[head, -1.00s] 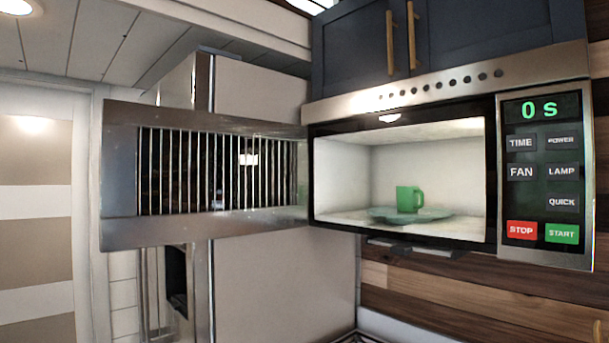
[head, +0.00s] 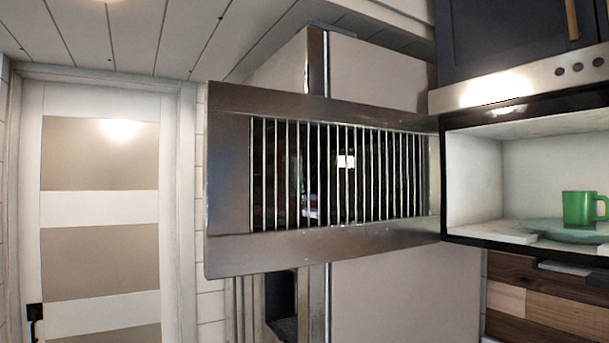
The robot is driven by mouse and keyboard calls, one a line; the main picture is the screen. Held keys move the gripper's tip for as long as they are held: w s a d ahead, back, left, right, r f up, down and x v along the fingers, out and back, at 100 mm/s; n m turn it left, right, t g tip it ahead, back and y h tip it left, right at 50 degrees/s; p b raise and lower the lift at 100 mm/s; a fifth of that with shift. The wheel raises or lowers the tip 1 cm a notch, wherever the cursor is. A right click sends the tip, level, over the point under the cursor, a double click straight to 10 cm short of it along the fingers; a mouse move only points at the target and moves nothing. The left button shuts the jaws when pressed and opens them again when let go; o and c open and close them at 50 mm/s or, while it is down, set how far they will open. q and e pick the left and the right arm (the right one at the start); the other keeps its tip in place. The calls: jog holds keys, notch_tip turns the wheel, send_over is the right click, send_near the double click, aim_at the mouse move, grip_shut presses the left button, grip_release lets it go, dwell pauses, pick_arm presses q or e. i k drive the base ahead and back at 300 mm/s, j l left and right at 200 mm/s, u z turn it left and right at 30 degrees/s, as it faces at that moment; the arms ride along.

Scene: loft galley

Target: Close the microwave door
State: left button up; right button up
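The microwave door (head: 222,180) stands wide open in the head view. It is a steel frame around a dark window with vertical bars, hinged at the left edge of the microwave and swung out to the left. The microwave (head: 475,190) is at the right, its open cavity showing pale walls. A green mug (head: 577,208) stands on the turntable plate (head: 560,232) inside. The control panel is outside the picture. Neither of my grippers is in view.
A tall fridge-like cabinet (head: 385,300) stands behind the microwave door. Dark blue cupboards (head: 495,40) hang above the microwave. A striped room door (head: 100,240) with a black handle (head: 35,312) is at the left. The space before the striped door looks clear.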

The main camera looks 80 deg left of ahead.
aim_at(291, 180)
jog(key=k+j, duration=0.1)
jog(key=j, duration=0.4)
jog(key=k+j, duration=0.1)
jog(key=j, duration=0.4)
jog(key=k+j, duration=0.1)
jog(key=j, duration=0.85)
jog(key=k+j, duration=0.15)
jog(key=j, duration=0.35)
jog(key=k+j, duration=0.1)
jog(key=j, duration=0.4)
jog(key=k+j, duration=0.1)
jog(key=j, duration=0.4)
